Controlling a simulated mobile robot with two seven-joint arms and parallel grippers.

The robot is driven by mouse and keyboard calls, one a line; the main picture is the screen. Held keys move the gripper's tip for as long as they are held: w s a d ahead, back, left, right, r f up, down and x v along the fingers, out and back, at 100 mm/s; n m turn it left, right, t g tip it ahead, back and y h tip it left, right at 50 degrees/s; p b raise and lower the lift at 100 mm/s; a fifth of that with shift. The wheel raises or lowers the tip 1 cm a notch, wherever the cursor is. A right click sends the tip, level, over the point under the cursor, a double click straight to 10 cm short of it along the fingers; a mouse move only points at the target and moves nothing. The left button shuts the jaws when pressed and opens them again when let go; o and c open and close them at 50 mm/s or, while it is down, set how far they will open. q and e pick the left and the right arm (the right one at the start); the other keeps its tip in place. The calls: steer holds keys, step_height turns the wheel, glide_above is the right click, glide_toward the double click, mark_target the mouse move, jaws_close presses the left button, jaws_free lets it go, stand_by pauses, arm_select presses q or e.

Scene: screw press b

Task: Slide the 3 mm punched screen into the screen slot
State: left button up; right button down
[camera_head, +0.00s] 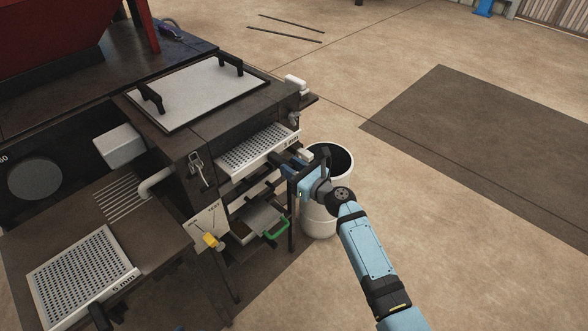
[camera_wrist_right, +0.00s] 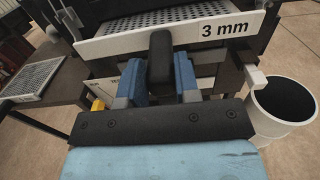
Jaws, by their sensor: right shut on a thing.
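The 3 mm punched screen (camera_head: 254,147) is a light perforated plate partly inside the slot in the front of the dark press housing (camera_head: 215,122). Its front part sticks out, and its labelled front edge shows in the right wrist view (camera_wrist_right: 226,29). My right gripper (camera_head: 282,162) is shut on the screen's black handle (camera_wrist_right: 160,57), with a blue finger on each side of it. How deep the screen sits inside the housing is hidden. My left gripper is not in view.
The 5 mm screen (camera_head: 82,262) lies on the side table at lower left. A white bin (camera_head: 319,218) stands on the floor close to my right gripper. A tray with a green handle (camera_head: 276,229) sits below the slot. Open floor lies to the right.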

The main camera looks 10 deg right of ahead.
mark_target(270, 153)
steer(key=shift+b+x, duration=0.45)
steer(key=shift+x, duration=1.35)
steer(key=shift+b+x, duration=1)
steer(key=shift+x, duration=1.6)
steer(key=c, duration=0.8)
jaws_free()
steer(key=shift+f, duration=0.1)
steer(key=p+v, duration=0.3)
steer(key=v, duration=0.4)
steer(key=shift+s+d, duration=0.25)
steer(key=shift+s, duration=0.05)
steer(key=shift+p+v, duration=0.55)
steer(key=shift+v, duration=5.3)
steer(key=shift+r, duration=0.25)
